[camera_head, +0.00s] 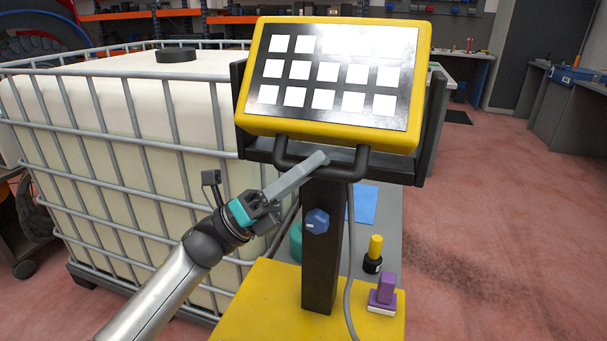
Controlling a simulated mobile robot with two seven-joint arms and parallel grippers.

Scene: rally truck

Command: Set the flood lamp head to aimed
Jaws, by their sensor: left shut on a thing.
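The flood lamp head (425,85) is a yellow-framed panel with rows of white squares on a dark face. It sits in a black U-shaped bracket (434,125) on a dark post (322,255), its face turned toward me and its right side lower in the picture. A dark bar handle (360,165) hangs under its lower edge. My left gripper (322,160) reaches up from the lower left and is shut on this handle; its fingers cover part of the bar. A blue knob (317,221) is on the post below. My right gripper is out of view.
A white caged tank (130,150) stands close behind my left arm. The yellow base (260,300) carries the post. A purple-handled item (383,290) and a yellow-and-black item (374,252) stand right of the post, past a hanging grey cable (349,260). Open floor lies further right.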

